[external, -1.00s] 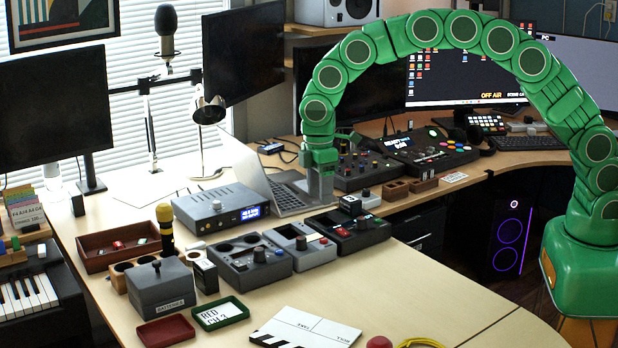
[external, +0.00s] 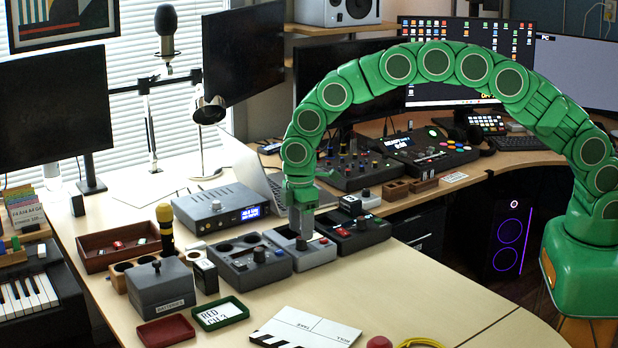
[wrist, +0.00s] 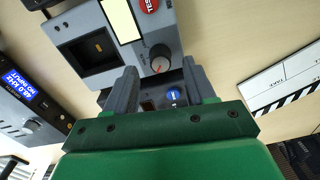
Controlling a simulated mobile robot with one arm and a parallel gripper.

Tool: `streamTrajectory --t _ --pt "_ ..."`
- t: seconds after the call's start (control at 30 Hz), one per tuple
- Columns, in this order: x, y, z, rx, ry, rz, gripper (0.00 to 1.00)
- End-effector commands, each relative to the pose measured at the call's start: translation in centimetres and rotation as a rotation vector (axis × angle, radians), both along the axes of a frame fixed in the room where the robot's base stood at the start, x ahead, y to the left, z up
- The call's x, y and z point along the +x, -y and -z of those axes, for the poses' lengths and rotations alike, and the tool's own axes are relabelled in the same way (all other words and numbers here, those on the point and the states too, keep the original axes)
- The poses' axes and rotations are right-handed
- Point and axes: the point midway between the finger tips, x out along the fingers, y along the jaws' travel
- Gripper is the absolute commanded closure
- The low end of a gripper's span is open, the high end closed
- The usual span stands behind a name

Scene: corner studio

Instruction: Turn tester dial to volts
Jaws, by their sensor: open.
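The tester is a light grey box (external: 315,257) on the near desk, with a small dark dial (external: 301,244) on top. In the wrist view the tester (wrist: 72,25) shows a dark square recess, a cream panel, a red TEST button (wrist: 148,5) and the round dial (wrist: 160,58) with an orange-red mark. The dial's scale is too small to read. My gripper (external: 302,232) points down over the tester. In the wrist view my gripper (wrist: 160,78) has its two grey fingers apart, with the dial just beyond their tips. Nothing is held between them.
A dark grey knob box (external: 245,268) stands close on the left and a black box with a red button (external: 365,235) close on the right. A blue-display unit (external: 215,208) and laptop (external: 260,180) stand behind. A clapperboard (external: 310,328) lies in front; desk to the right is clear.

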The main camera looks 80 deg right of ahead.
Motion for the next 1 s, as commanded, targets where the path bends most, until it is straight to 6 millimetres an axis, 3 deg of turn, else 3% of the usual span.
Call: streamTrajectory --t 0.2,0.53,0.9,1.0 --pt "-0.1 -0.1 2.8 0.0 -0.004 0.0 0.45" --pt "-0.1 -0.1 3.2 0.0 -0.002 0.0 0.45" --pt "-0.1 -0.1 3.2 0.0 -0.003 0.0 1.0" --pt "-0.1 -0.1 3.2 0.0 -0.003 0.002 1.0"
